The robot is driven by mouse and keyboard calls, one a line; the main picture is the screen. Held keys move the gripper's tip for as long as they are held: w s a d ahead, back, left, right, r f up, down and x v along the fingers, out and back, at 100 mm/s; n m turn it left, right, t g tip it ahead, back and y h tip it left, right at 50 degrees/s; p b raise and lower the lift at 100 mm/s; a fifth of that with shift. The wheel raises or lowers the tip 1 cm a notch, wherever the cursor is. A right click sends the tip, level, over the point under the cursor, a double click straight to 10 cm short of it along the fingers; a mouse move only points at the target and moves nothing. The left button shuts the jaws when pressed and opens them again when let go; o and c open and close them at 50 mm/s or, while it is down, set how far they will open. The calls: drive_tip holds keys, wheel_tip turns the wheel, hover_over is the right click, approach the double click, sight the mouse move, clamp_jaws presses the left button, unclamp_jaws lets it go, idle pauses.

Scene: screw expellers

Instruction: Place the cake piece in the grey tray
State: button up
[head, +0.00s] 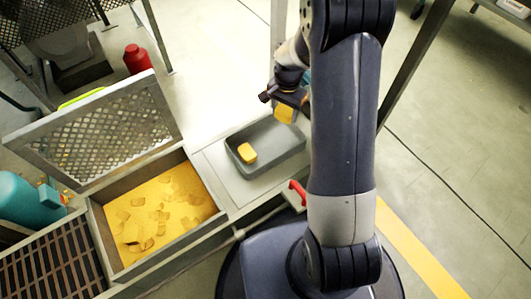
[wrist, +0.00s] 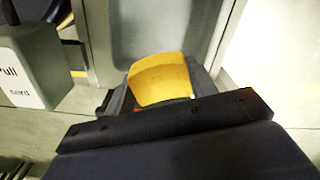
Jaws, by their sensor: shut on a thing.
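A yellow cake piece (wrist: 160,80) is between the fingers of my gripper (wrist: 158,92) in the wrist view. In the head view the held piece (head: 285,113) shows below my gripper (head: 287,100), near the far right end of the grey tray (head: 285,150). My gripper is shut on it and appears to be above the tray; the exact height is hard to tell. A second yellow piece (head: 247,153) lies in the left part of the tray. My arm hides part of the tray's right side.
A metal bin (head: 216,221) at the lower left holds yellow liquid or meal with several loose flakes. A mesh guard (head: 110,125) stands behind it. A red bottle (head: 137,60) and a teal tank (head: 30,200) stand at left. A red handle (head: 297,192) is near the tray's front.

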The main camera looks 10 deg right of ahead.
sight(282, 137)
wheel_tip(282, 137, down, 11)
drive_tip(key=b, duration=0.4)
drive_tip(key=shift+r+b, duration=0.2)
drive_tip(key=shift+b, duration=0.1)
drive_tip(key=shift+f, duration=0.1)
drive_tip(key=o, duration=1)
drive_tip(key=shift+o, duration=0.2)
wheel_tip(282, 137, up, 12)
drive_tip(key=p, duration=0.4)
drive_tip(key=shift+p, duration=0.4)
